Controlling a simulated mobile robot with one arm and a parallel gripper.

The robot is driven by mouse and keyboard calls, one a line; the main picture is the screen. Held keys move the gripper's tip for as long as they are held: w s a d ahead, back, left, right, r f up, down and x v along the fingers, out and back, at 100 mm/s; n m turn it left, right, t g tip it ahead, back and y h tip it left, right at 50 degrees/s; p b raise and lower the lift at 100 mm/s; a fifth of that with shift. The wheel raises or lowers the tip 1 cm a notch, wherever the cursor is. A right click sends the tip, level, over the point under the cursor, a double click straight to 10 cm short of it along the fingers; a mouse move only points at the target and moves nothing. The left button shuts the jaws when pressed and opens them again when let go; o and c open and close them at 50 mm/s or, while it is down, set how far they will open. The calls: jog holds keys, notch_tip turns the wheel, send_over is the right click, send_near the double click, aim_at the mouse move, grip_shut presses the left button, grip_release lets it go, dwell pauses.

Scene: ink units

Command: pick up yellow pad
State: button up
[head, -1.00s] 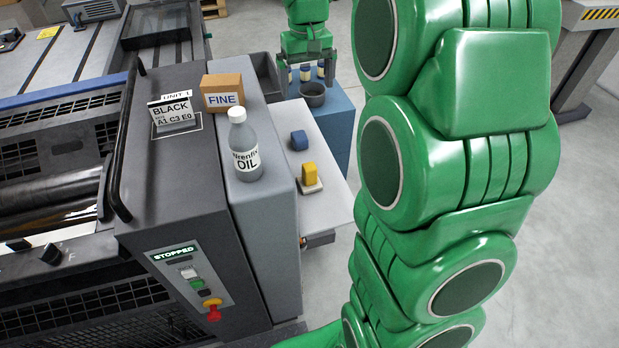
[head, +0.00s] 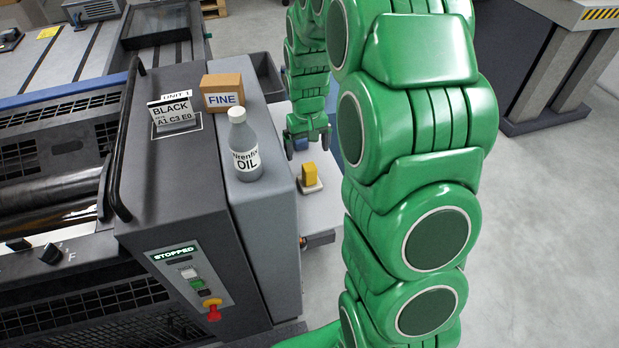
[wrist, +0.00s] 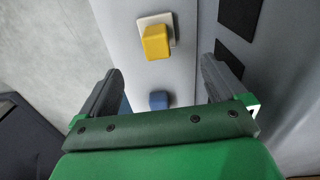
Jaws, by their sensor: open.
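The yellow pad (head: 309,173) stands on a pale square base (head: 312,187) on the light side shelf beside the machine. It also shows in the wrist view (wrist: 156,42), ahead of my open gripper (wrist: 163,82) and apart from it. My gripper (head: 307,146) is over the shelf in the head view, behind the yellow pad. It is empty. A blue pad (wrist: 159,100) lies on the shelf between the fingers as the wrist view shows it; in the head view my gripper mostly hides it.
A bottle of oil (head: 244,146), a box marked FINE (head: 222,94) and a sign marked BLACK (head: 171,110) stand on the machine's top (head: 165,190) left of the shelf (head: 318,215). My arm hides much of the area to the right. Open floor (head: 545,230) lies beyond it.

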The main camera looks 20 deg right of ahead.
aim_at(308, 165)
notch_tip(308, 165, down, 7)
jog(key=shift+s+d+f, duration=0.1)
jog(key=shift+s+f, duration=0.05)
jog(key=shift+f, duration=1.3)
jog(key=shift+s+d+f, duration=0.1)
jog(key=shift+s+f, duration=0.05)
jog(key=shift+f, duration=1.25)
jog(key=c, duration=1.2)
jog(key=shift+o, duration=0.2)
jog(key=shift+r, duration=0.1)
